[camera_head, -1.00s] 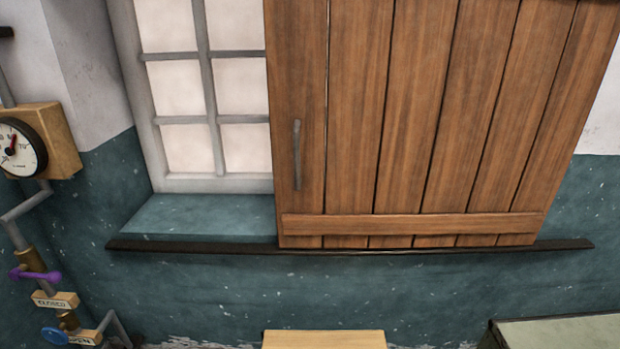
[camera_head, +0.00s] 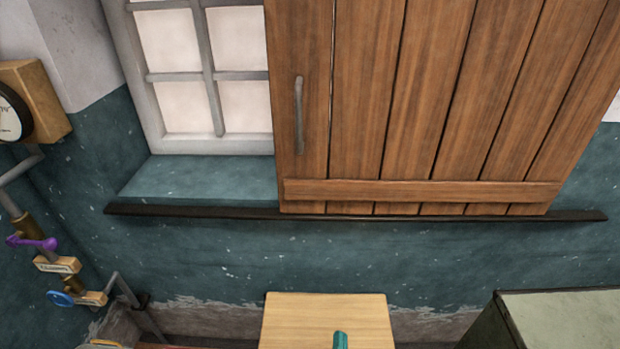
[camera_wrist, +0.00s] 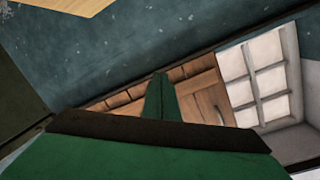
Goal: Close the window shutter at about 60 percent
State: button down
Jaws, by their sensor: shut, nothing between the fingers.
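The brown plank shutter (camera_head: 430,110) hangs on a dark rail (camera_head: 240,214) and covers the right part of the opening in the head view. To its left, the white-framed window (camera_head: 185,75) is uncovered. A grey vertical handle (camera_head: 299,115) is on the shutter near its left edge. The wrist view shows the shutter (camera_wrist: 205,98) and window (camera_wrist: 262,75) tilted and partly hidden behind my gripper. My green gripper (camera_wrist: 160,78) is shut and empty, with the shutter in the background. I cannot tell its distance from the handle.
A pale wooden top (camera_head: 320,312) stands below the shutter, with a small teal piece (camera_head: 341,341) at its front. A grey-green box (camera_head: 565,315) is at lower right. A gauge (camera_head: 14,112) and pipes with a purple valve handle (camera_head: 32,242) are at left.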

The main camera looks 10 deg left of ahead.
jog(key=w+a+r+m+t+y, duration=0.1)
jog(key=w+r+m, duration=0.5)
jog(key=w+r, duration=0.75)
jog(key=w+a+r+m+y, duration=0.25)
jog(key=r+m, duration=0.25)
jog(key=r, duration=1.1)
jog(key=w+a, duration=0.6)
jog(key=w, duration=0.5)
jog(key=shift+r+t+h, duration=0.2)
jog(key=shift+t+h, duration=0.2)
jog(key=shift+h, duration=0.05)
jog(key=shift+a, duration=0.1)
